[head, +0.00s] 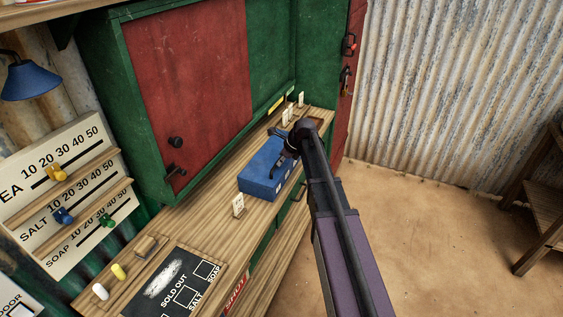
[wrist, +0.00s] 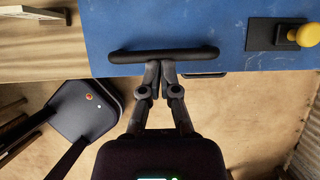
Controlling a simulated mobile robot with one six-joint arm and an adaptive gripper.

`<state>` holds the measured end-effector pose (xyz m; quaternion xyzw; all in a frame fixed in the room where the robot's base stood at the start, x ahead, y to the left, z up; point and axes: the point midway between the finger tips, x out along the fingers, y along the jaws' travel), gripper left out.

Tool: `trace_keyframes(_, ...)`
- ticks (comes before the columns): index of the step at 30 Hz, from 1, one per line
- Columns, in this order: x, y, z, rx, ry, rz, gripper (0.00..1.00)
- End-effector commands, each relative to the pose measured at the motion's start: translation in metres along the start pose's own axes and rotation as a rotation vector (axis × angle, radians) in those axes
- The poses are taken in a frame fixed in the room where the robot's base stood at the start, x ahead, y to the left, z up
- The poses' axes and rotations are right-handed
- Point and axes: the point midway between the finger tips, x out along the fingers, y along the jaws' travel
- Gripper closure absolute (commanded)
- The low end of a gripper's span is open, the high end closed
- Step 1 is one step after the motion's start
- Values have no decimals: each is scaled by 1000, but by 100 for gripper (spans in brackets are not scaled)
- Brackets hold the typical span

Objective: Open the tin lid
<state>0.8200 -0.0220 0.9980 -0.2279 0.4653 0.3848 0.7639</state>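The blue tin (head: 262,176) sits on the wooden counter, and its lid looks closed in the head view. In the wrist view, the blue surface (wrist: 200,28) carries a black bar handle (wrist: 130,57) along its near edge. A yellow knob (wrist: 307,36) on a black plate is at the right of it. My gripper (wrist: 165,68) has its two fingers together at the middle of the bar, with their tips at its lower edge. I cannot tell whether they touch it. In the head view, my gripper (head: 288,147) is over the tin's far end and hides part of it.
A red and green cabinet (head: 190,90) rises behind the counter (head: 205,205). A small white card (head: 238,205) stands left of the tin, and more cards (head: 288,113) stand beyond it. A sold-out board (head: 170,285) lies at front left.

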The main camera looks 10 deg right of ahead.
Motion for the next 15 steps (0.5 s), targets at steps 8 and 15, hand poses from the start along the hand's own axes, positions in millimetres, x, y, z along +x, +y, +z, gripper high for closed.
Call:
trace_keyframes(8, -1, 1, 7, -3, 15, 3, 100)
trace_keyframes(15, -4, 0, 10, -2, 38, 1, 100)
